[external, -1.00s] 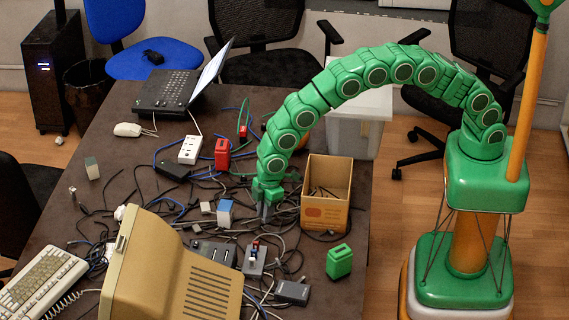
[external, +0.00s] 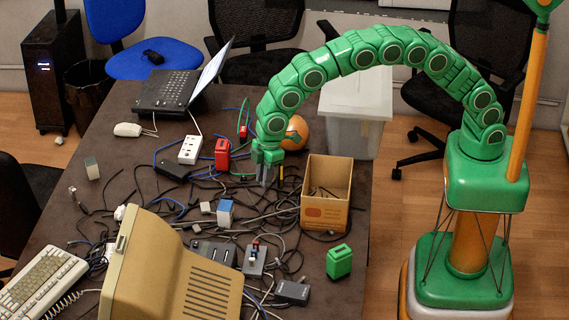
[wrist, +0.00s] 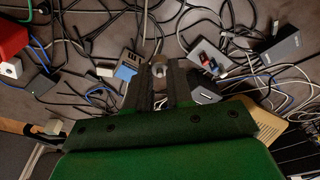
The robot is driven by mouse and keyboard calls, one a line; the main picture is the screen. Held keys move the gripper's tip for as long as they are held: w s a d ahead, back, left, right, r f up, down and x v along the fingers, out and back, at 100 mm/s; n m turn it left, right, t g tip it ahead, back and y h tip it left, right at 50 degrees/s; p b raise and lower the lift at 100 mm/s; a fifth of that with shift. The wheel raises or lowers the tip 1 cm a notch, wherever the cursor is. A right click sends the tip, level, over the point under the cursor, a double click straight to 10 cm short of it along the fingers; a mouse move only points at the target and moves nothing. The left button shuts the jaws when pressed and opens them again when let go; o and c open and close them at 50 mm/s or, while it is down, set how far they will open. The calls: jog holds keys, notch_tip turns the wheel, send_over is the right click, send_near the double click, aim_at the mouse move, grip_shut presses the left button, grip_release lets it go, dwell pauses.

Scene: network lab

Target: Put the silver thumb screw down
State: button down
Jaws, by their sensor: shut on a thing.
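My gripper (external: 266,182) points down above the cable-strewn table, just left of the open cardboard box. In the external view the screw is too small to make out between the fingers. The fingertips look clear of the cables below.
The cardboard box (external: 326,222) stands at the table's right edge. Cables, a blue-and-white block (external: 225,212), a red block (external: 222,154) and a green block (external: 339,262) lie around. An orange ball (external: 295,133) sits behind my gripper. The beige monitor (external: 170,272) fills the front.

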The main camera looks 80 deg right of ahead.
jog(key=s+d+m, duration=0.2)
jog(key=s+d, duration=0.3)
jog(key=s, duration=0.3)
jog(key=s+d+m, duration=0.3)
jog(key=s+d, duration=0.2)
jog(key=s, duration=0.4)
jog(key=shift+w+a+f, duration=0.1)
jog(key=shift+f, duration=3.7)
jog(key=shift+w+a+f, duration=0.1)
jog(key=shift+f, duration=3.7)
jog(key=shift+f, duration=0.1)
jog(key=c, duration=1)
grip_release()
jog(key=shift+s+d+r, duration=0.15)
jog(key=shift+s+r, duration=0.15)
jog(key=shift+r, duration=1.7)
jog(key=shift+s+d+r, duration=0.1)
jog(key=shift+s+r, duration=0.15)
jog(key=shift+r, duration=1.8)
jog(key=shift+s+d+r, duration=0.15)
jog(key=shift+s+r, duration=0.15)
jog(key=shift+r, duration=1.7)
jog(key=shift+r+h, duration=0.1)
jog(key=shift+h, duration=0.2)
